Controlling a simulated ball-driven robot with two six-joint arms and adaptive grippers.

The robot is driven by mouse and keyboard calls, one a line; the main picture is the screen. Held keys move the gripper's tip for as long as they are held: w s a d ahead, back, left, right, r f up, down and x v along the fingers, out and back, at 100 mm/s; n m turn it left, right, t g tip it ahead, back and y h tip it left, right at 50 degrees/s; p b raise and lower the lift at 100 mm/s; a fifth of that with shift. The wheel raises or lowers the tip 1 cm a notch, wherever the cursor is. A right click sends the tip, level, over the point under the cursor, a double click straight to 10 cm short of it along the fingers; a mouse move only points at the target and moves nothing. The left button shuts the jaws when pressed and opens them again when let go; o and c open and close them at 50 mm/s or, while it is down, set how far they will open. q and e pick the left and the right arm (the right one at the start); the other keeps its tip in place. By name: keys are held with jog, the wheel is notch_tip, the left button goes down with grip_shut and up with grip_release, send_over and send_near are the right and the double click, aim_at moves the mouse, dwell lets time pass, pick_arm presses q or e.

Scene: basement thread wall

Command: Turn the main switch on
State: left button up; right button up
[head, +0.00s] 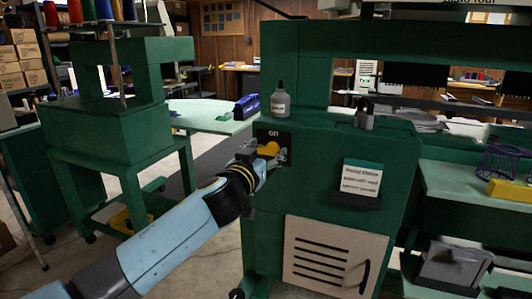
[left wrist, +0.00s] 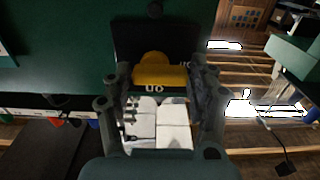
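The main switch is a yellow knob (head: 268,149) on a black plate (head: 284,136) marked "on" at its top, on the front of the green machine. In the left wrist view the yellow knob (left wrist: 160,76) has its bar lying across the picture, with upside-down white "on" lettering just below it. My left gripper (head: 267,160) is at the plate and partly covers it. In the left wrist view the left gripper (left wrist: 161,77) has its fingers apart, one on each side of the knob. Contact with the knob cannot be told. My right gripper is not in view.
A clear bottle (head: 280,102) stands on the machine's ledge above the switch. A white note card (head: 361,178) stands to the right, above a vented white panel (head: 333,258). Another green machine (head: 107,118) stands at left. Grey floor is free between the machines.

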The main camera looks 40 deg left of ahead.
pick_arm(q)
jog(key=c, duration=0.7)
jog(key=shift+m, duration=0.3)
jog(key=m, duration=0.2)
jog(key=shift+m, duration=0.3)
jog(key=m, duration=0.3)
jog(key=shift+d+r+m, duration=0.1)
jog(key=shift+r+m, duration=0.05)
jog(key=shift+m, duration=0.15)
jog(key=m, duration=0.6)
jog(key=shift+d+r+p, duration=0.1)
jog(key=shift+d+p, duration=0.05)
jog(key=shift+p, duration=0.15)
jog(key=m, duration=0.5)
jog(key=shift+d+p, duration=0.1)
jog(key=shift+p, duration=0.3)
